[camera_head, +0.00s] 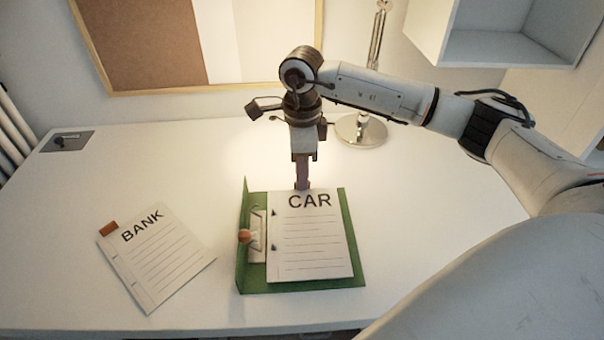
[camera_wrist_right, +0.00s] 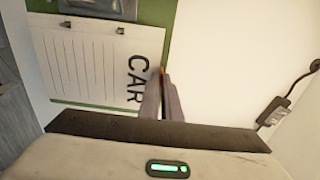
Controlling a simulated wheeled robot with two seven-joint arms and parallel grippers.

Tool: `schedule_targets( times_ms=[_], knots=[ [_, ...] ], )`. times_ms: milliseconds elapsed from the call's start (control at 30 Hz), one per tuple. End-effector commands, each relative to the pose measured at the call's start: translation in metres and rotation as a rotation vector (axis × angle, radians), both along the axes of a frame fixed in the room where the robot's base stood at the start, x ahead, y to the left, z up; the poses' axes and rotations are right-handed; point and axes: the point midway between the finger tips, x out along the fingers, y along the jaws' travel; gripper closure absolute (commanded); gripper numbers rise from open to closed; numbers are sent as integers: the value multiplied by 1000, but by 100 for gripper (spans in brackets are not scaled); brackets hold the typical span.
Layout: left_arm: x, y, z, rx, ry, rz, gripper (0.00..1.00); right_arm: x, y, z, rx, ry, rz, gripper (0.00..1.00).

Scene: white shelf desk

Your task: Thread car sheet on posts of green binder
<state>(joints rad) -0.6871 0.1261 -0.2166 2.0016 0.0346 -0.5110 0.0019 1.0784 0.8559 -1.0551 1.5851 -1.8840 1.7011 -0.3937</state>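The white car sheet (camera_head: 310,240) lies flat over the green binder (camera_head: 350,238), its lettering at the far end. Two dark marks show along its left edge beside the binder's metal clip (camera_head: 257,228), which has an orange knob. I cannot tell whether the posts pass through the holes. The sheet also shows in the right wrist view (camera_wrist_right: 95,62), with the binder (camera_wrist_right: 155,15). My right gripper (camera_head: 302,186) points down at the sheet's far edge, its fingers (camera_wrist_right: 161,78) close together on that edge, with a bit of orange at the tips. My left gripper is out of view.
A bank sheet (camera_head: 155,255) with an orange tab lies to the left of the binder on the white desk (camera_head: 440,225). A lamp base (camera_head: 361,131) stands at the back. A wall shelf (camera_head: 490,48) hangs at the upper right.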

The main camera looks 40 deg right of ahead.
Motion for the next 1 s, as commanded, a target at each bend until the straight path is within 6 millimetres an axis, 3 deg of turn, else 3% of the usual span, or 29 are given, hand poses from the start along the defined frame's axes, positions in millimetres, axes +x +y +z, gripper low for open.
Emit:
schedule_targets(
  times_ms=[333,467,833,1000],
  knots=[
    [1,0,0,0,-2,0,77,0,0,-1,0,0,0,100],
    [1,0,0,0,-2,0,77,0,0,-1,0,0,0,74],
    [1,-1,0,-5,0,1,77,0,0,-1,0,0,0,74],
    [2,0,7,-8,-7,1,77,1,0,28,0,-5,1,74]
  ],
)
